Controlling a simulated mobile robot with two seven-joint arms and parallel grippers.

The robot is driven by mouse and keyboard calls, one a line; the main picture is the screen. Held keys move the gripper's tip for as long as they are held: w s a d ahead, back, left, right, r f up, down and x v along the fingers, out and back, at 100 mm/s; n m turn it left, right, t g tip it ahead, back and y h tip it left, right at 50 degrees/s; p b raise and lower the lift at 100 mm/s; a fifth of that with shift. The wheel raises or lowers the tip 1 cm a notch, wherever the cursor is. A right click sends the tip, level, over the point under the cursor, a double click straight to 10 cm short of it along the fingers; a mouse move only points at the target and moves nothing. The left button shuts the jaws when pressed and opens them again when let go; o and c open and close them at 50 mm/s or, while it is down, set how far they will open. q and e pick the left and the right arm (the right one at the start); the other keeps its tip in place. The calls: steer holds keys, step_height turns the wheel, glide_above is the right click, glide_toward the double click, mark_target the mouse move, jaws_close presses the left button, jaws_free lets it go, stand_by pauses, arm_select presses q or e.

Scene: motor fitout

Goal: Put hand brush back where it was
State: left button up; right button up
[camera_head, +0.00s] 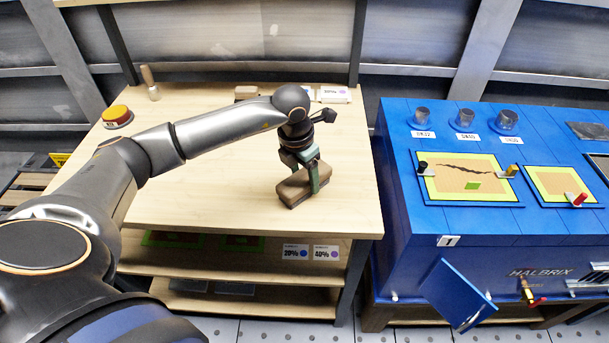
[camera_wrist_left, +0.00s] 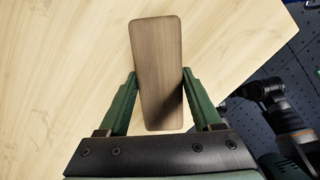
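The hand brush (camera_head: 294,189), a brown wooden block with a darker underside, is at the front right of the light wooden table (camera_head: 220,190). I cannot tell whether it touches the tabletop. My left gripper (camera_head: 306,172) points down over it with its green fingers on both sides. In the left wrist view the brush's long wooden back (camera_wrist_left: 157,60) lies between the fingertips of the left gripper (camera_wrist_left: 160,80), which appear to press its sides. A dark arm part, likely of my right arm, shows at the right of that view; its fingers cannot be made out.
A red-yellow button (camera_head: 117,115) and a wooden-handled tool (camera_head: 150,83) stand at the table's back left. A brown block (camera_head: 246,92) and a label card (camera_head: 335,95) are at the back, partly behind my arm. The blue machine (camera_head: 420,215) stands right. The table's middle is clear.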

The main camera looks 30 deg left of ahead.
mark_target(298, 180)
arm_select(q)
steer(key=o, duration=0.4)
steer(key=shift+r, duration=0.1)
steer(key=r, duration=0.4)
steer(key=s+r, duration=0.1)
steer(key=r, duration=0.7)
steer(key=shift+s+a, duration=0.2)
steer(key=shift+s, duration=0.2)
